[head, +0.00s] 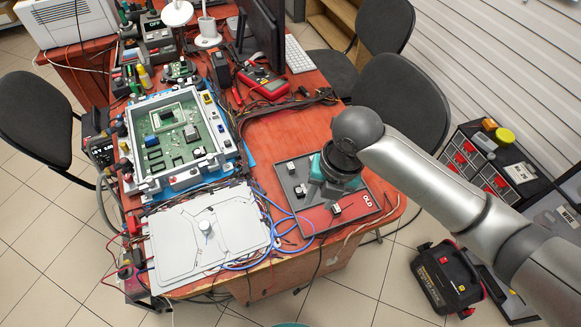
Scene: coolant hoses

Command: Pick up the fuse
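My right gripper (330,186) comes in from the right and points down over a dark grey and red tray marked OLD (318,222). Its wrist hides most of the fingers, so I cannot tell whether they are apart or hold anything. Small pale and dark blocks that look like fuses lie on the tray: one near the back left (291,168), one left of the gripper (300,191) and one near the front (336,209). I cannot tell which one is the fuse of the task.
An open case with a green circuit board (182,137) stands left of the tray. A grey lid with a white knob (206,227) lies in front of it, with blue cables (262,225) between lid and tray. A red multimeter (264,82) and monitor are behind. Bare red tabletop lies behind the tray.

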